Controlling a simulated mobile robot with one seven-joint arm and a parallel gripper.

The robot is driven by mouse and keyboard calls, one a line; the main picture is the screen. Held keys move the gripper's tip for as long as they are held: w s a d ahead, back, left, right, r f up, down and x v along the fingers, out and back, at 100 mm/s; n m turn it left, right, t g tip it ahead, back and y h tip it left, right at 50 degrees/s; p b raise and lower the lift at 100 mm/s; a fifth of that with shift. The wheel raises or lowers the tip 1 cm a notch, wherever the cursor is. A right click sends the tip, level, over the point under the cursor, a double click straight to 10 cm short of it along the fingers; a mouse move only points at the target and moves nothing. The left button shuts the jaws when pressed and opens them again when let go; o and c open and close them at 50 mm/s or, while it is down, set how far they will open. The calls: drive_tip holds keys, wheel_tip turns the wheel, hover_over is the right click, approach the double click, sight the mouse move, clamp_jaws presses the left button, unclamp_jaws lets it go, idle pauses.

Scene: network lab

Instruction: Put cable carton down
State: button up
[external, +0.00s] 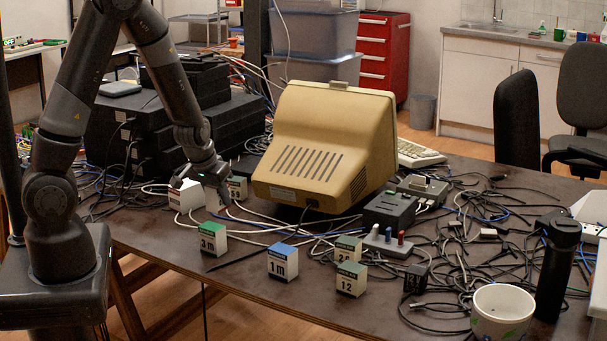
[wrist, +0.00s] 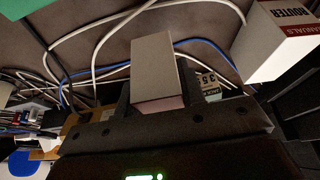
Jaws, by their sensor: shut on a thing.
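My gripper (external: 217,197) is low over the left part of the table, between a white carton and a cream carton. In the wrist view my gripper (wrist: 152,98) is shut on the cable carton (wrist: 154,62), a small box with a plain grey-beige face and a pinkish side. Its label is not visible. In the external view the held carton is hard to make out among the fingers and neighbouring boxes. I cannot tell whether its base touches the table.
A white router manuals carton (external: 186,195) stands close by; it also shows in the wrist view (wrist: 278,45). A cream carton (external: 238,188) is behind. Green 3m (external: 212,239) and blue 1m (external: 282,262) cartons stand in front. Loose cables and a beige monitor (external: 325,145) crowd the table (external: 240,275).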

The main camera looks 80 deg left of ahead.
sight(218, 210)
drive_tip(key=shift+a+f, duration=0.35)
drive_tip(key=shift+a, duration=0.25)
drive_tip(key=shift+a+f, duration=0.35)
drive_tip(key=shift+a, duration=0.25)
drive_tip(key=shift+f, duration=2.05)
drive_tip(key=shift+f, duration=0.1)
drive_tip(key=o, duration=1.1)
drive_tip(key=shift+c, duration=0.2)
drive_tip(key=v, duration=1.2)
drive_tip(key=shift+d+r, duration=0.1)
drive_tip(key=shift+r, duration=0.1)
